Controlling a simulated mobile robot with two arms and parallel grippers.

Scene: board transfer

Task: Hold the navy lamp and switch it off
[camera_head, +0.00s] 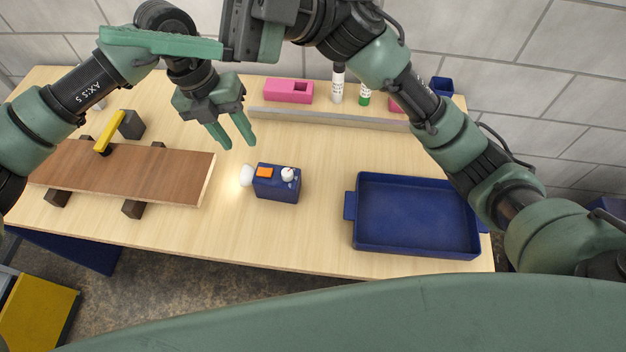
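The navy lamp (278,188) sits on the wooden table, near its middle. It is a small navy box with an orange patch and a white knob on top. A white bulb (246,175) sticks out of its left side and glows, lighting the tabletop. My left gripper (231,140) is open and empty, above and behind the lamp's left end, apart from it, fingers pointing down. My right gripper (160,43) is high and close to the camera at the top, away from the lamp; its fingers overlap, so its opening is unclear.
A navy tray (417,215) stands at right. A pink block (288,91) and bottles (338,84) stand behind a grey rail (330,119). Table around the lamp is clear.

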